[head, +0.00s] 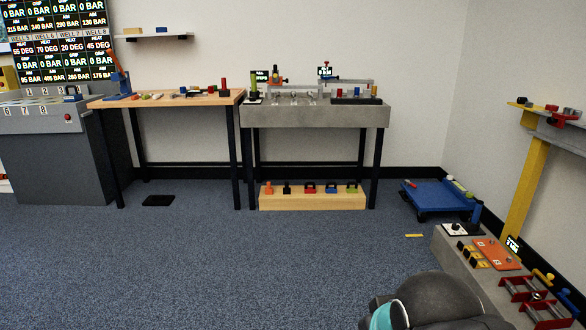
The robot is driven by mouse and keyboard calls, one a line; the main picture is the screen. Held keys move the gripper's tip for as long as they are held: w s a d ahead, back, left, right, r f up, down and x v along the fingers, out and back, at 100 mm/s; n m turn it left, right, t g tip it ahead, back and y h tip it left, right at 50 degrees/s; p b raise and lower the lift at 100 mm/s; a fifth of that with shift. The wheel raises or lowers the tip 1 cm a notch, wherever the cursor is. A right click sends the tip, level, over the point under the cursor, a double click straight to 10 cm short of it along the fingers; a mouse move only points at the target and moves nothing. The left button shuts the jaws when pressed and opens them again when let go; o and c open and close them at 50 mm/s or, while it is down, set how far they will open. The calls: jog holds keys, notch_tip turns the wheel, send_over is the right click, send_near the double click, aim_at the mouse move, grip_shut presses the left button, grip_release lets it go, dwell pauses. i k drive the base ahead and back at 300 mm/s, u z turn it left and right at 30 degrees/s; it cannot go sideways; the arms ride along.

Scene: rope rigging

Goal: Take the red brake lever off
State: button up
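I cannot tell for sure which red part is the brake lever; several small red parts show. A red piece (565,116) sits on the grey beam at the right edge. Two red frames (520,288) stand on the low grey bench at lower right. A small red piece (409,183) lies on the blue cart. Another small red piece (326,63) shows at the top of the middle grey bench. My gripper is out of view; only a rounded dark part of my arm with a teal band shows at the bottom.
A wooden table (180,99) and a grey bench (310,115) stand along the back wall. The blue cart (436,197) stands near the back right corner. The low grey bench (462,265) and a yellow post (526,185) line the right side. Open blue carpet (240,265) fills the middle.

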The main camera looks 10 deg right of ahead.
aim_at(408, 182)
jog(key=z, duration=0.2)
jog(key=i, duration=1.8)
jog(key=z, duration=0.85)
jog(key=i, duration=3.15)
jog(key=z, duration=0.35)
